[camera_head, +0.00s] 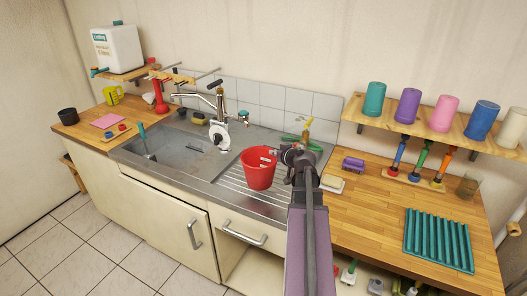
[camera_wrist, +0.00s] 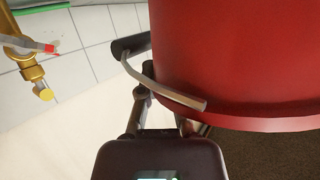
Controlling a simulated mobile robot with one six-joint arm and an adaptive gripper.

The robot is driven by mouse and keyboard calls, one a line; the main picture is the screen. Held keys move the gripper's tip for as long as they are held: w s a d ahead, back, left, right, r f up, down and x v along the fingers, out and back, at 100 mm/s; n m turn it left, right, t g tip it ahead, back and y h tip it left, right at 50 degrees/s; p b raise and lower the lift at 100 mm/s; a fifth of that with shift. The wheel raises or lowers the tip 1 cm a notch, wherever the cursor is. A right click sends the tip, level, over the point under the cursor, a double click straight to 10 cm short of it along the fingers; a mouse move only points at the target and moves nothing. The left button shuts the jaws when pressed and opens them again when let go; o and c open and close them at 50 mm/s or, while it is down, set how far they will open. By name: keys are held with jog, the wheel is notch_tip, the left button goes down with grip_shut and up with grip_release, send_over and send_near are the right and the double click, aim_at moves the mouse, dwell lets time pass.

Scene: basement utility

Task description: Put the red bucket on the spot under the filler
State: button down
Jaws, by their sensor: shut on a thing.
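The red bucket (camera_head: 257,172) is upright over the ribbed drainboard (camera_head: 240,192), right of the sink basin. I cannot tell whether its base touches the drainboard. My gripper (camera_head: 288,156) is at the bucket's right side and shut on it. In the wrist view the bucket (camera_wrist: 235,60) fills the upper right, with my gripper (camera_wrist: 160,95) against its edge. A brass tap (camera_head: 307,126) stands behind the bucket and to its right; it also shows in the wrist view (camera_wrist: 32,70). No marked spot is clear, and I cannot tell for certain which fixture is the filler.
The sink faucet (camera_head: 217,103) stands behind the basin (camera_head: 170,150). A green object (camera_head: 302,142) lies near the brass tap. A pale dish (camera_head: 332,183) and purple block (camera_head: 353,164) are right of my arm. A cup shelf (camera_head: 425,125) overhangs the right counter. A teal mat (camera_head: 438,240) lies there.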

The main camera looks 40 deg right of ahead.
jog(key=w+d, duration=0.3)
jog(key=w, duration=0.6)
jog(key=shift+w+d+f+b, duration=0.15)
jog(key=shift+w+f+b, duration=0.1)
jog(key=shift+f+b, duration=0.2)
jog(key=shift+w+d+f+b, duration=0.1)
jog(key=shift+w+f+b, duration=0.1)
jog(key=shift+f+b, duration=0.4)
jog(key=shift+w+d+f+b, duration=0.1)
jog(key=shift+w+f+b, duration=0.1)
jog(key=shift+f+b, duration=0.45)
jog(key=shift+w+d+f+b, duration=0.1)
jog(key=shift+w+f+b, duration=0.1)
jog(key=shift+f+b, duration=0.4)
jog(key=shift+f, duration=0.1)
jog(key=c, duration=0.8)
grip_release()
